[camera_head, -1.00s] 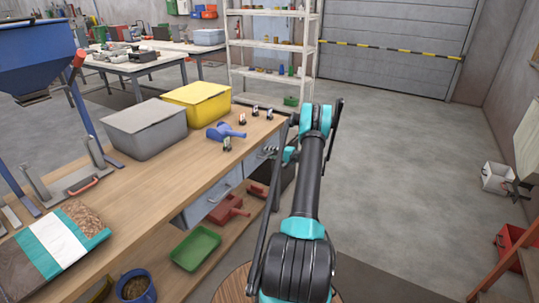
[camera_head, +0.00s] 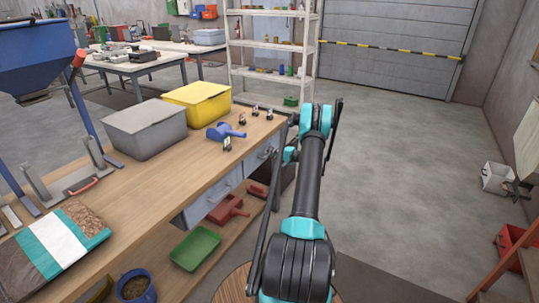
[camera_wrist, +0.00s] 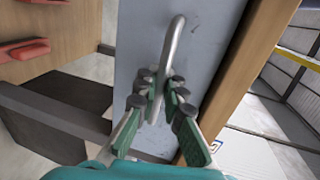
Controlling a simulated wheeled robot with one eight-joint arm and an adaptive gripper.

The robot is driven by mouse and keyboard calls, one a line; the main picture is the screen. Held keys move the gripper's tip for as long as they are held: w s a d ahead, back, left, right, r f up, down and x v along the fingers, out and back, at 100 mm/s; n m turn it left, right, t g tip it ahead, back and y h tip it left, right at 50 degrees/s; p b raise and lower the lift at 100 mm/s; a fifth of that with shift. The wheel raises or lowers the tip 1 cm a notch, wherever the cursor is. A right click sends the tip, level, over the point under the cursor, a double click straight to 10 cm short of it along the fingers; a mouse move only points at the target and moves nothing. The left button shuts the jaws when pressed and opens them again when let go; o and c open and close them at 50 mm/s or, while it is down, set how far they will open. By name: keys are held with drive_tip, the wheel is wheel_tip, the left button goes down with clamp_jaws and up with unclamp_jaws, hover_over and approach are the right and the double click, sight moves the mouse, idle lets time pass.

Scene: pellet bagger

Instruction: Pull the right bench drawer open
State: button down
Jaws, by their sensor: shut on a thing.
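The right bench drawer (camera_head: 252,163) has a grey-blue front under the far part of the wooden bench top. In the wrist view its front (camera_wrist: 205,55) fills the middle, with a bent metal bar handle (camera_wrist: 173,45) on it. My gripper (camera_wrist: 160,92) has its teal, dark-padded fingers closed around the lower part of this handle. In the head view the gripper is small and partly hidden by my arm at the drawer. No clear gap around the drawer front shows. The left drawer (camera_head: 212,203) sits nearer under the bench and looks shut.
The bench top (camera_head: 180,180) carries a grey bin (camera_head: 145,128), a yellow bin (camera_head: 197,102), a blue scoop (camera_head: 226,132) and a bag of pellets (camera_head: 55,250). A green tray (camera_head: 195,248) lies on the lower shelf.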

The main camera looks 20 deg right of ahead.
drive_tip(key=f+v, duration=0.2)
drive_tip(key=v, duration=1)
drive_tip(key=s+f+v, duration=0.1)
drive_tip(key=f+v, duration=0.2)
drive_tip(key=v, duration=1)
drive_tip(key=shift+s+d+f, duration=0.2)
drive_tip(key=shift+d, duration=0.35)
drive_tip(key=c, duration=1.6)
unclamp_jaws()
drive_tip(key=v, duration=1.2)
drive_tip(key=shift+s, duration=0.1)
